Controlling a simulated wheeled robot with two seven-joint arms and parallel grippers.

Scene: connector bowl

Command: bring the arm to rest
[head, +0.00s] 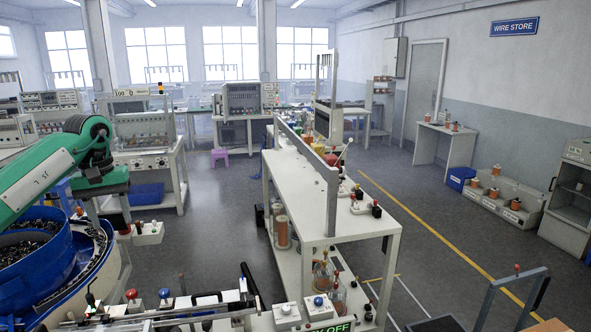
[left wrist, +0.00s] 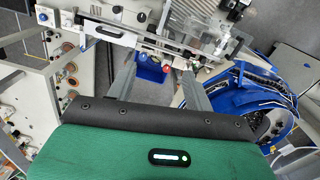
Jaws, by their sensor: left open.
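My left arm (head: 40,182), green with a black joint, reaches in from the left in the head view, above the blue bowl. Its gripper is mostly hidden behind the arm there. In the left wrist view my left gripper (left wrist: 158,78) shows two grey fingers spread apart with nothing between them. A small blue bin lies on the floor beyond the fingers. The blue connector bowl (head: 72,262), holding many dark parts, stands under the arm; it also shows at the right of the left wrist view (left wrist: 262,108). My right gripper is not in view.
A white bench (head: 345,205) with a tall grey rail stands in the middle. A rail mechanism (head: 185,312) runs along the front edge, also across the top of the left wrist view.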

